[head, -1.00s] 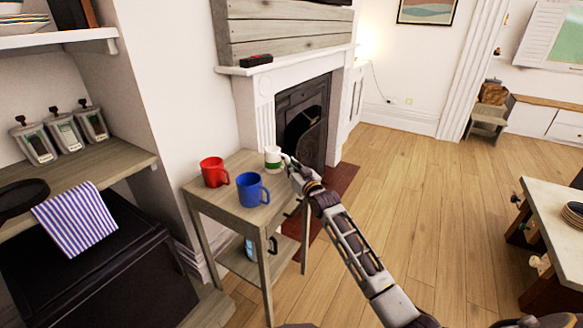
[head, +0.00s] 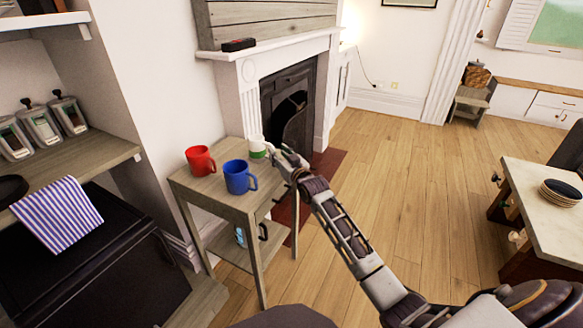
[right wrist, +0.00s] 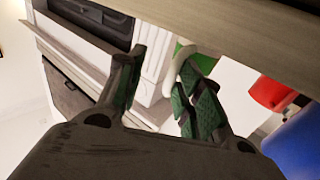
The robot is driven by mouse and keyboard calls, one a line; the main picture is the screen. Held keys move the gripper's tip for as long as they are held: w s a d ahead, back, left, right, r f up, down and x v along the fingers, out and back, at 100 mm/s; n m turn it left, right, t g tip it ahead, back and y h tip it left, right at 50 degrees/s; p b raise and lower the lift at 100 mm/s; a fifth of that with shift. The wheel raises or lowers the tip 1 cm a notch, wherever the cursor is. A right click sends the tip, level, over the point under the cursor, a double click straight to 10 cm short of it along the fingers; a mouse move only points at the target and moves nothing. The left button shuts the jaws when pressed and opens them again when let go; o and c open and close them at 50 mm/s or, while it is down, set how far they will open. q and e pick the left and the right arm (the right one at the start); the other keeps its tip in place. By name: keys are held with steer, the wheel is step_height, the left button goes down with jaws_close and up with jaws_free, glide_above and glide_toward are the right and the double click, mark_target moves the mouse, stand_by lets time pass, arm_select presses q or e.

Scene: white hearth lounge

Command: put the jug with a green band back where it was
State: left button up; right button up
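The white jug with a green band (head: 257,149) stands at the back right corner of the small wooden side table (head: 220,196). My right gripper (head: 279,153) is at the jug's right side, close to its handle. In the right wrist view, my right gripper's fingers (right wrist: 155,85) are apart with a clear gap. The jug's white handle (right wrist: 177,62) curves beside the right-hand finger, which partly hides it; I cannot tell whether they touch. Part of the green band (right wrist: 180,49) shows behind. My left gripper is not in view.
A red mug (head: 200,160) and a blue mug (head: 238,177) share the tabletop, left of the jug. A partly hidden blue-and-white item (head: 240,237) is on the lower shelf. The fireplace (head: 290,105) is behind the table.

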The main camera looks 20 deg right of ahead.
steer(key=s+d, duration=0.1)
steer(key=s, duration=1)
steer(key=shift+s+f, duration=0.15)
steer(key=shift+f, duration=0.05)
steer(key=shift+d+r, duration=0.1)
stand_by(0.6)
